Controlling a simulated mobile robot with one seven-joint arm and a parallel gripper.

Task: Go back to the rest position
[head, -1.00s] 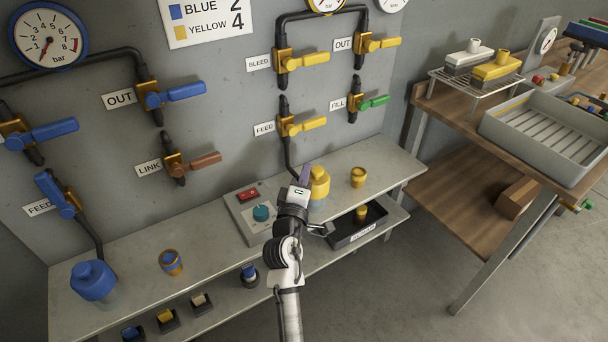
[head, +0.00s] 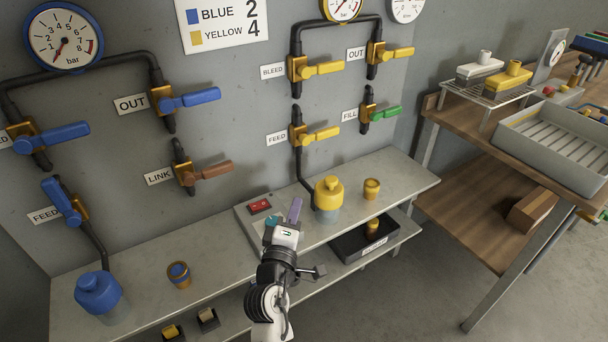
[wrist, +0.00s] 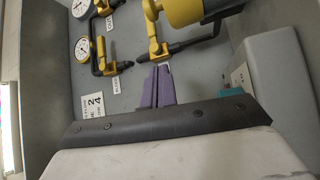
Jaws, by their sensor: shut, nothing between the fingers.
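My gripper (head: 294,212) is shut and empty, its purple fingers pressed together. In the head view it is above the bench, over the grey control box (head: 245,222) and left of the yellow-capped bottle (head: 328,198). The purple fingers (wrist: 158,88) also show in the wrist view, with the wall's yellow valve pipework beyond them. The teal button (head: 271,222) on the box is partly hidden by my gripper; the red switch (head: 260,206) is in clear view.
A yellow cup (head: 371,189), a blue-and-orange cup (head: 179,275) and a blue-capped bottle (head: 98,295) stand on the bench (head: 400,172). Blue, yellow, green and brown valve handles stick out from the wall. A wooden table (head: 470,135) with a grey tray (head: 545,150) stands at right.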

